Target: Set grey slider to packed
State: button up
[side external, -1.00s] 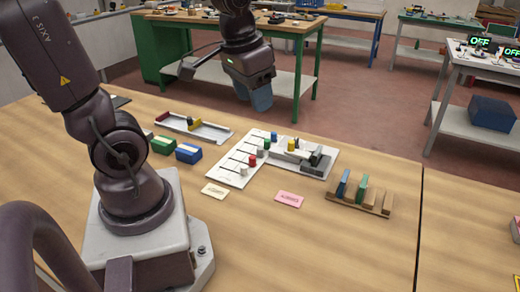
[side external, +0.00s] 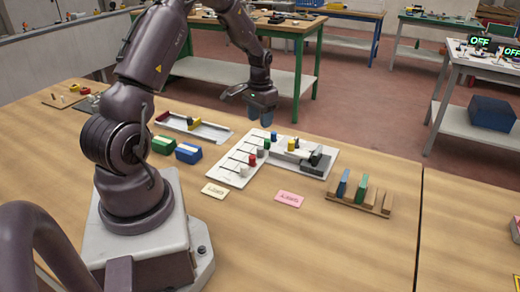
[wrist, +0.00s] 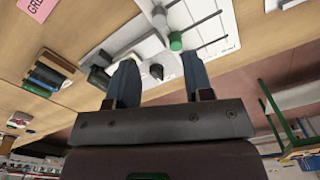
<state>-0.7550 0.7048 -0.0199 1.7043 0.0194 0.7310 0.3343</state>
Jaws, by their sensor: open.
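A white L-shaped panel (side external: 225,177) lies on the bench and carries several slots with coloured knobs. A greyish knob (side external: 260,153) stands between a green knob (side external: 267,143) and a red knob (side external: 252,160); I take it for the grey slider, but it is small. A white knob (side external: 243,171) is nearest the front. My gripper (side external: 262,117) is open and empty, above and behind the panel, touching nothing. In the wrist view its blue fingers (wrist: 157,66) are spread, with a green knob (wrist: 175,41) seen beyond them. No "packed" marking is legible.
A wooden rack (side external: 360,198) with blue and green plates stands to the right. A cream card (side external: 215,190) and a pink card (side external: 288,199) lie in front. Green and blue boxes (side external: 188,153) and a tray (side external: 205,131) are at left.

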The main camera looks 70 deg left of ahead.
aim_at(260, 148)
notch_tip(260, 148, down, 11)
jog(key=shift+f, duration=0.1)
jog(key=shift+c, duration=0.4)
